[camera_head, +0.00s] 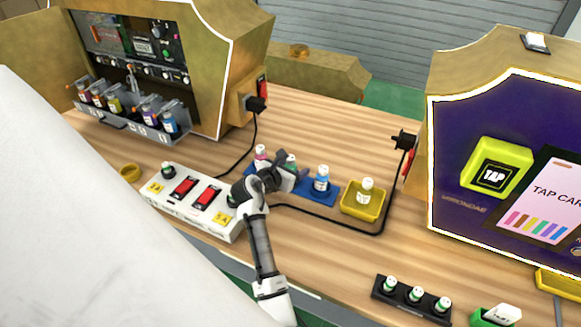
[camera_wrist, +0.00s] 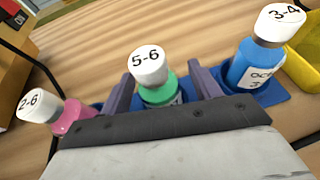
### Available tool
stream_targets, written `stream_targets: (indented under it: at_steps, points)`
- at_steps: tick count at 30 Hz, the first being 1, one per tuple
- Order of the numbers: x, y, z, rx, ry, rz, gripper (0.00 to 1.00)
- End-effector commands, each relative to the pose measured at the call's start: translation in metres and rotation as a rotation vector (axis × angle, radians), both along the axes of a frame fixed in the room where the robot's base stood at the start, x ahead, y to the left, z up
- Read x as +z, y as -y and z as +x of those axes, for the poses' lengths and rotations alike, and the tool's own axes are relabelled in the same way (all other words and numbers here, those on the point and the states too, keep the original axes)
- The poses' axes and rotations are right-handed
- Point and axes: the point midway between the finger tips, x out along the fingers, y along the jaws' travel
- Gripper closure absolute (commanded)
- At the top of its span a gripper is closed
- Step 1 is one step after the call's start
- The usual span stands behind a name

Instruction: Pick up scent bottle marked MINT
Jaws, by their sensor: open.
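A green bottle (camera_wrist: 158,95) with a white cap reading "5-6" stands between the two fingers of my gripper (camera_wrist: 163,88) in the wrist view. Its label is mostly hidden, so I cannot read MINT on it. My gripper is open, one finger on each side of the bottle, with no clear grip. In the head view my gripper (camera_head: 287,180) is over the blue tray (camera_head: 322,200), and the green bottle (camera_head: 291,161) is partly hidden behind it. A pink bottle (camera_wrist: 72,117) capped "2-6" stands to the left. A blue bottle (camera_wrist: 257,64) capped "3-4" stands to the right.
A yellow tray (camera_head: 350,208) with a white-labelled bottle (camera_head: 366,192) stands right of the blue tray. A white switch box (camera_head: 192,208) is on the left, with black cables across the table. A black rack (camera_head: 395,298) of small bottles is at the front right.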

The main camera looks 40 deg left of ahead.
Motion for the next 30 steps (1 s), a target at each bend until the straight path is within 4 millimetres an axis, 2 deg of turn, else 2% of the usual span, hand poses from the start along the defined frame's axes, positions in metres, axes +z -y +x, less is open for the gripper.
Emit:
stream_targets:
  at_steps: [9,21,30]
  points:
    - [-0.0032,-0.0002,0.0061,0.0,0.0,0.0,0.37]
    - [-0.0027,-0.0003,0.0059,0.0,0.0,0.0,0.88]
    - [0.0005,-0.0005,0.006,0.001,0.001,0.001,0.88]
